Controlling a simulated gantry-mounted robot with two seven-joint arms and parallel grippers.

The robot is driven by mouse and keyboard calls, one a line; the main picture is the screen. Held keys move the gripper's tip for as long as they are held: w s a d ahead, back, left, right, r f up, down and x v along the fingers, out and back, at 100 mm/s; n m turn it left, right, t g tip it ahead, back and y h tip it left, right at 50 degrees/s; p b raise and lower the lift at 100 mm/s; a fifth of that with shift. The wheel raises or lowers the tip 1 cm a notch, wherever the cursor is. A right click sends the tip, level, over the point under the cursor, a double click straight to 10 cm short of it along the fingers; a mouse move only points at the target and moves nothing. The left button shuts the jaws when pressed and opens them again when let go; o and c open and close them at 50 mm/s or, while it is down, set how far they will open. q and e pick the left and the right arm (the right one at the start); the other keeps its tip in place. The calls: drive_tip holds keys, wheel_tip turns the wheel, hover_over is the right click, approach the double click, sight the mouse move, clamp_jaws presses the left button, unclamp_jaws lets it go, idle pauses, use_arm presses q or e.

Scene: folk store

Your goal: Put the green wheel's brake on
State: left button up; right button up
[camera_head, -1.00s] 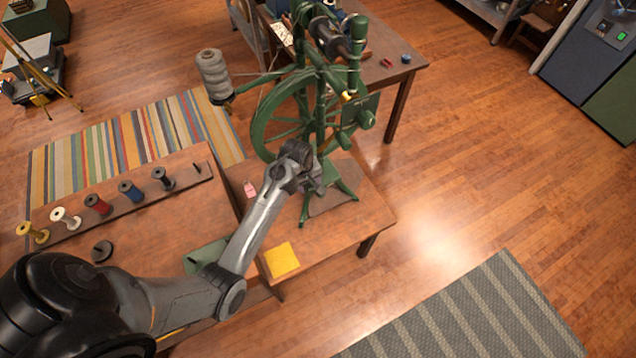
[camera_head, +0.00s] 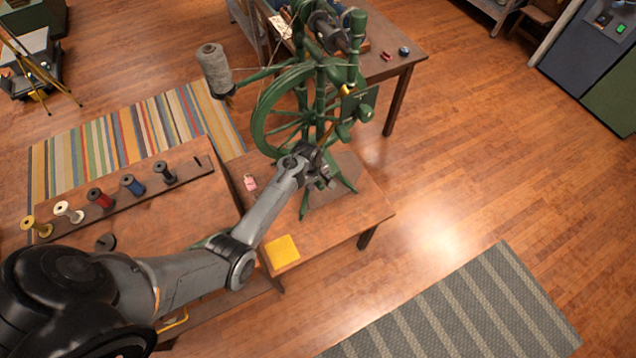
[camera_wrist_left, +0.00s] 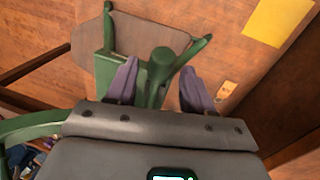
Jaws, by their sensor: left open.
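The green spinning wheel (camera_head: 262,118) stands on a low wooden table, its spoked wheel facing left. A small yellow part (camera_head: 347,90) shows on its upright; I cannot tell whether this is the brake. My left gripper (camera_head: 325,178) is low at the front of the wheel's frame and partly hides its base. In the left wrist view the jaws (camera_wrist_left: 160,84) are open, with a green post (camera_wrist_left: 161,62) of the frame between or just beyond them. I cannot tell whether they touch it. My right gripper is not in view.
A rack of spools (camera_head: 133,186) stands on the left table. Open floor lies to the right.

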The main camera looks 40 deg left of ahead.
use_arm(q)
drive_tip(key=shift+f, duration=0.55)
clamp_jaws()
